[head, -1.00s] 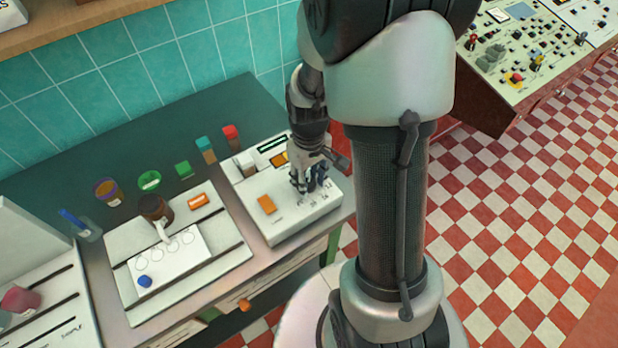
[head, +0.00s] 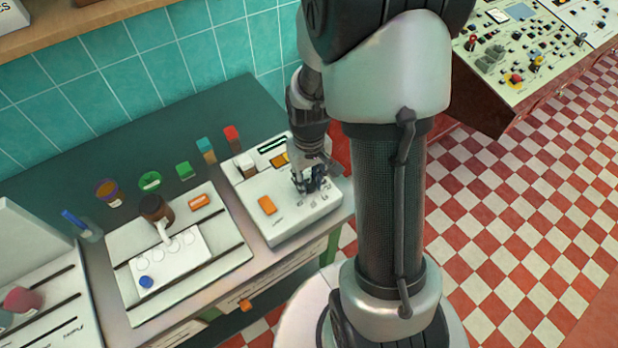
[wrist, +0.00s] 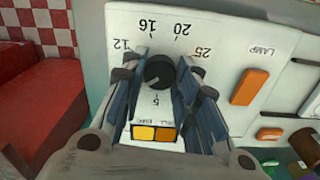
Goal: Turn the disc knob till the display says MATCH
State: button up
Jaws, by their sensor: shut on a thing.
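My gripper (head: 310,186) points down over the white instrument (head: 262,228) on the green bench, at its right part. In the wrist view my gripper (wrist: 160,78) has its fingers on both sides of a dark round disc knob (wrist: 160,71) and is shut on it. Numbers from 5 to 25 ring the knob on the panel (wrist: 215,20). A display (wrist: 154,133) with a yellow and an orange field lies near the knob; its lettering is too small to read. The display (head: 279,160) shows in the head view, partly behind my gripper.
An orange lamp switch (wrist: 249,87) is beside the knob. A white tray (head: 235,255) with a card and a brown jar (head: 156,208) stands left of the instrument. A red-and-white checked floor (head: 520,230) lies to the right.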

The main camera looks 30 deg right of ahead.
aim_at(309, 183)
jog(key=m+p, duration=0.1)
jog(key=m, duration=0.4)
dwell(0.6)
jog(key=o, duration=1.1)
notch_tip(309, 183, up, 12)
jog(key=shift+r, duration=0.1)
dwell(0.4)
